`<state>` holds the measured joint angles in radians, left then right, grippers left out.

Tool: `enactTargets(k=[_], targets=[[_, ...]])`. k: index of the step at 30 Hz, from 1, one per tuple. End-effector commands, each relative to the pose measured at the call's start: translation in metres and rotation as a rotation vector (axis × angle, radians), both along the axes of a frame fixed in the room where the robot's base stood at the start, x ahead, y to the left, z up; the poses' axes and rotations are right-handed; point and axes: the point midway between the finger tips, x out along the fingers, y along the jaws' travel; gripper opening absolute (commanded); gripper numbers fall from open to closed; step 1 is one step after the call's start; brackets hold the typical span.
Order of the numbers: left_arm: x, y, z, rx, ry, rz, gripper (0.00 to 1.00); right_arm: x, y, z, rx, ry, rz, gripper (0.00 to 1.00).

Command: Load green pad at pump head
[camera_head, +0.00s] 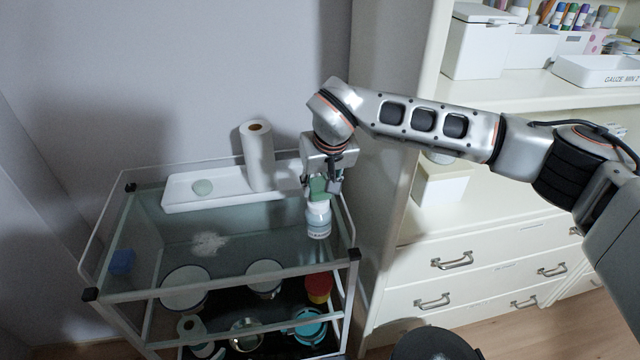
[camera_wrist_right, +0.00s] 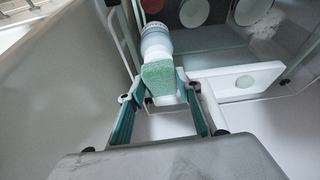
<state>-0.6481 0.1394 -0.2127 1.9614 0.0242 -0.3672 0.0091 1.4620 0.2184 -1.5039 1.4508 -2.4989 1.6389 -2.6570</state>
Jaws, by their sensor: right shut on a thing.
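My right gripper (camera_head: 319,186) is shut on a green pad (camera_wrist_right: 159,78), held between its fingertips in the wrist view. In the head view the pad is partly hidden by the fingers. A white pump bottle (camera_head: 318,222) with a pale blue label stands on the glass cart top directly below the gripper. In the wrist view the bottle (camera_wrist_right: 155,42) lies just beyond the pad, which overlaps its top end; I cannot tell whether they touch. A white tray (camera_head: 237,200) behind holds a pale green round piece (camera_head: 203,187). My left gripper is not in view.
A whitish patch (camera_head: 208,243) marks the glass top. The cart's rail and posts (camera_head: 354,255) stand close right of the bottle. Dishes and containers fill the lower shelf. A drawer cabinet (camera_head: 480,262) stands right.

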Motion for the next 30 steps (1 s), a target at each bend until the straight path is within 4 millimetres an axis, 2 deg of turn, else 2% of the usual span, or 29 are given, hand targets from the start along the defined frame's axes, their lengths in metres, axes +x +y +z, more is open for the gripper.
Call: enactTargets(k=[30], targets=[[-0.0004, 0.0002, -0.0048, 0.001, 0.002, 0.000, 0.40, 0.0003, -0.0002, -0.0089, -0.001, -0.001, 0.000, 0.17]])
